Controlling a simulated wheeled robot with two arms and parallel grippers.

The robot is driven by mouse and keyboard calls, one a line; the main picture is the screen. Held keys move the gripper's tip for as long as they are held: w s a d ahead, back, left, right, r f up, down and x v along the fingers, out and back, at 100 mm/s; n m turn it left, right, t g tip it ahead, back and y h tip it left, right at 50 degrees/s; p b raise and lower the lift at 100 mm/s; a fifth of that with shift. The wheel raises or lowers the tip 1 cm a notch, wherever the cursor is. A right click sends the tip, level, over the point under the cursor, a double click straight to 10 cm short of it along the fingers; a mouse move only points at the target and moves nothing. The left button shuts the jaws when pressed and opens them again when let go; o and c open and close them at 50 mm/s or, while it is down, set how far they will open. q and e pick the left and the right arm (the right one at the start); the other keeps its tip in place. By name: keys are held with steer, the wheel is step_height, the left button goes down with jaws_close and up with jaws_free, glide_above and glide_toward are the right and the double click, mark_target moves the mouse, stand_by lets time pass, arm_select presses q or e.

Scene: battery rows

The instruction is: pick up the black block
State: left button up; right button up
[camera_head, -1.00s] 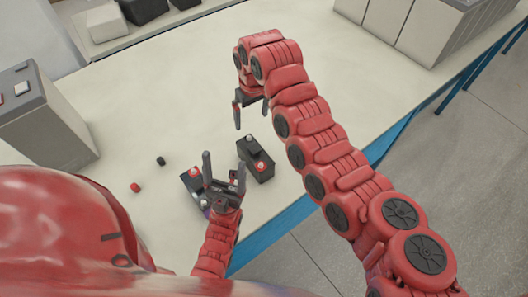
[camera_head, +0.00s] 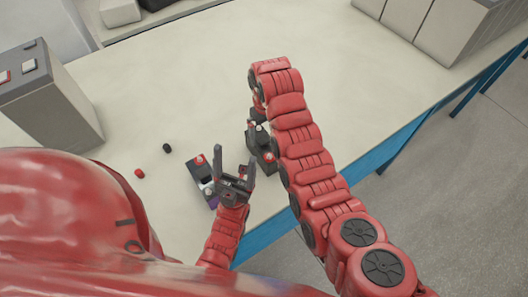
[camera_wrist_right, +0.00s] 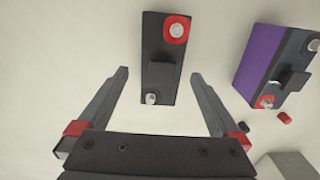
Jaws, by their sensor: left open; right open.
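The black block (camera_head: 266,160), with a red-ringed terminal and a plain metal one, stands on the table, partly hidden by my right arm in the head view. In the right wrist view the black block (camera_wrist_right: 158,82) shows upright in the picture, between and beyond the fingertips. My right gripper (camera_wrist_right: 160,73) is open and empty around its near end; contact cannot be told. My left gripper (camera_head: 235,158) is open and empty, left of the block.
A black and purple block (camera_head: 201,171) stands beside my left gripper; it also shows in the right wrist view (camera_wrist_right: 262,52). A red cap (camera_head: 139,173) and a black cap (camera_head: 167,148) lie further left. A grey box (camera_head: 55,105) stands at the left. The table's middle is clear.

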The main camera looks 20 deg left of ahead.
mark_target(264, 139)
steer(key=shift+a+f+p, duration=0.1)
steer(key=shift+f+p, duration=0.15)
steer(key=shift+p, duration=0.25)
steer(key=f+p, duration=0.1)
steer(key=f, duration=0.1)
steer(key=f+p, duration=0.1)
steer(key=shift+a+f, duration=0.2)
steer(key=shift+f, duration=0.65)
steer(key=shift+w, duration=0.1)
jaws_close()
